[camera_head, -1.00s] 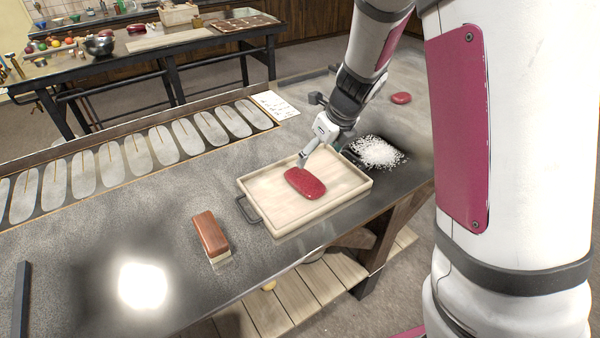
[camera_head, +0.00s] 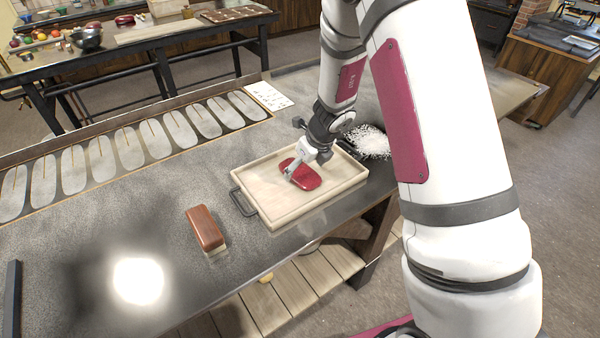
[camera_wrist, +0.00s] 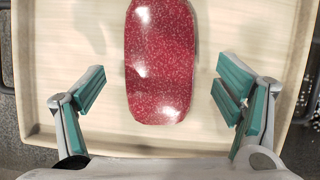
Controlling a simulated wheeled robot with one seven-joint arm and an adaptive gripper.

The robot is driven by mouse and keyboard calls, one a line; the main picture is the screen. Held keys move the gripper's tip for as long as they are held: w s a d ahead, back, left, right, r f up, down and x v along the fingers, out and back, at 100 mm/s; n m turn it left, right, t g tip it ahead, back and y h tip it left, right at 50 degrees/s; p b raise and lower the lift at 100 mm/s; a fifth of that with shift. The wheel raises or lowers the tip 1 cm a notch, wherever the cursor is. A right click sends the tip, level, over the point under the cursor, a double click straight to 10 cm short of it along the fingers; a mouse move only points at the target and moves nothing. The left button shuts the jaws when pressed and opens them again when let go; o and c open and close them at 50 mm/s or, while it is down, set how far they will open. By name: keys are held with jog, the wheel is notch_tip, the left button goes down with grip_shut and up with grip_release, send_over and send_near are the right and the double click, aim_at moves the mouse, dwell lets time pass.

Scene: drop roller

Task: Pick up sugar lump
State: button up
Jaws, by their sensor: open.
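The sugar lump looks like a long, rounded, red piece with white speckles (camera_head: 308,181). It lies flat in a pale wooden tray (camera_head: 262,208) on the dark table. It also shows at the top middle of the wrist view (camera_wrist: 160,55). My gripper (camera_head: 291,170) is over the lump and partly covers it in the head view. In the wrist view my gripper (camera_wrist: 161,88) is open, with one teal-padded finger on each side of the lump and a gap on both sides. I cannot tell how far above the lump the fingertips are.
The tray has low walls and a dark handle (camera_head: 240,202) on its left. A brown-topped block (camera_head: 205,229) stands left of the tray. White grains (camera_head: 366,141) lie in a heap beyond its right corner. A row of pale oval plates (camera_head: 128,147) lines the table's back.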

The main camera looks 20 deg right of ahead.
jog(key=shift+w+a+f, duration=0.1)
jog(key=shift+w+f, duration=0.15)
jog(key=shift+f, duration=0.45)
jog(key=c, duration=1.4)
jog(key=shift+r, duration=0.1)
jog(key=shift+w+r, duration=0.1)
jog(key=shift+r, duration=0.7)
notch_tip(320, 180, up, 2)
jog(key=shift+a+r+b, duration=0.1)
jog(key=shift+b, duration=0.25)
jog(key=s, duration=0.4)
jog(key=s+b, duration=0.1)
jog(key=s, duration=0.4)
jog(key=s+a+r+b, duration=0.1)
jog(key=s, duration=0.3)
jog(key=shift+s+a, duration=0.1)
jog(key=shift+s, duration=0.3)
jog(key=shift+s+a+r+p, duration=0.1)
jog(key=shift+s+a+p, duration=0.05)
jog(key=shift+s+p, duration=0.85)
